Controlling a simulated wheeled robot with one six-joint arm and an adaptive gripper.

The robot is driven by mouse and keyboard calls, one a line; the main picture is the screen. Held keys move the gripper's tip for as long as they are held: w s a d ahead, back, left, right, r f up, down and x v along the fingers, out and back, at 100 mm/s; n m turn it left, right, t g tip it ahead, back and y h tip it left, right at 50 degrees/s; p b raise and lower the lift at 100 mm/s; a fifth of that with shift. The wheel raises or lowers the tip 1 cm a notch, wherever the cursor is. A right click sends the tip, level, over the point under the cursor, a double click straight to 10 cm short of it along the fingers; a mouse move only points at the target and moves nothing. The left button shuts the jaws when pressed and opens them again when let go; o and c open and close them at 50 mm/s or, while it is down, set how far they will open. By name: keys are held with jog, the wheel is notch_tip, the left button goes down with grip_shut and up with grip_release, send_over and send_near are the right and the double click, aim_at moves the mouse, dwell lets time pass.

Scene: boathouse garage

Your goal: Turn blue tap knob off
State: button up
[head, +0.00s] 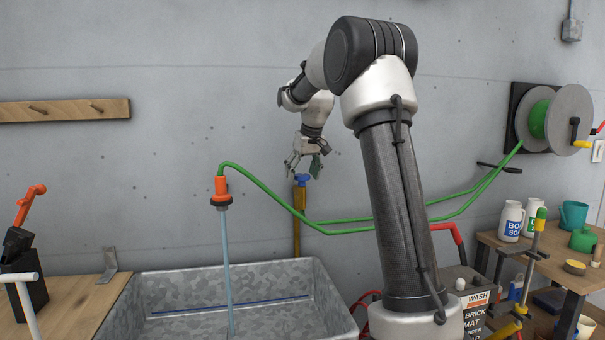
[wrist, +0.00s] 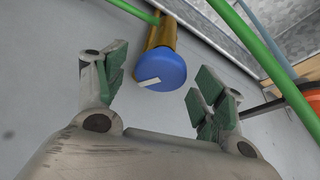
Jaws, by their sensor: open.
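The blue tap knob (head: 301,178) tops an upright brass pipe (head: 298,235) against the wall, behind the metal trough. In the wrist view the round blue knob (wrist: 160,68), with a white mark on its face, lies between and beyond my gripper's fingertips. My gripper (head: 305,167) is open, just above the knob in the head view. In the wrist view my gripper (wrist: 160,80) has its green-padded fingers spread on either side, with gaps to the knob. Water runs from the orange hose nozzle (head: 221,188) into the trough.
The galvanized trough (head: 170,275) stands below. A green hose (head: 345,232) runs from the nozzle past the brass pipe to a wall reel (head: 570,118) at right. A wooden bench (head: 75,305) is at left. A shelf with bottles (head: 511,220) stands at right.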

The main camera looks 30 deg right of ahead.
jog(key=c, duration=1)
